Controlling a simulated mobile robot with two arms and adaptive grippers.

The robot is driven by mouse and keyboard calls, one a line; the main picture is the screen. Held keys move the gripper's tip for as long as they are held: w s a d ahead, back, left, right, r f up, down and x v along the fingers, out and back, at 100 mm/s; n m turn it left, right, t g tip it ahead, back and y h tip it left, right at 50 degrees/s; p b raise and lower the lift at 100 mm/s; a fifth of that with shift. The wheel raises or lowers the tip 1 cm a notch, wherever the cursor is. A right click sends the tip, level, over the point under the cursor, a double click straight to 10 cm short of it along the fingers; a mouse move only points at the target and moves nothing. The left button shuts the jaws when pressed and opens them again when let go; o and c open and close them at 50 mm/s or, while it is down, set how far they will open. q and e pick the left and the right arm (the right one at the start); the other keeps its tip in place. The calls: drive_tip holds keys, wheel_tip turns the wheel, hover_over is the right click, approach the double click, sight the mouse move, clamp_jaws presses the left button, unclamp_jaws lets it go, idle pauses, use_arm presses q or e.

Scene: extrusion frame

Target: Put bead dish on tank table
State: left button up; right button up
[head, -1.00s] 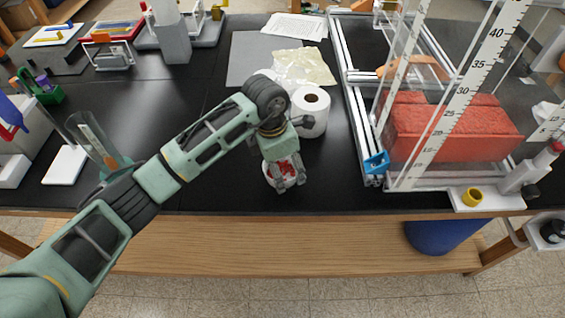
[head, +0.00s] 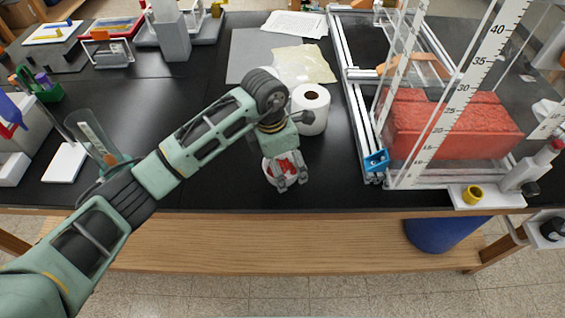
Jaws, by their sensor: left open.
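The bead dish (head: 269,168) is a small, pale round dish with red contents, near the front edge of a black tabletop (head: 225,185). My left gripper (head: 292,185) is open and points down right over the dish, hiding much of it. Its fingers are at the dish, but I cannot tell whether they touch it. A clear tank with a black-numbered scale (head: 450,118) and a red block (head: 425,140) inside stands on the same table to the right. My right gripper is not in view.
A white paper roll (head: 311,122) stands close behind the gripper. A metal extrusion frame (head: 352,105) and a blue clip (head: 376,160) lie to the right. A tilted clear tube (head: 95,140) stands left. The tabletop left of the dish is clear.

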use_arm(q)
wheel_tip(320, 180, up, 11)
drive_tip(key=a+b, duration=0.1)
drive_tip(key=b, duration=0.2)
drive_tip(key=shift+s+a+r, duration=0.2)
drive_tip(key=shift+s+a, duration=0.1)
drive_tip(key=shift+s, duration=0.05)
drive_tip(key=shift+f, duration=0.1)
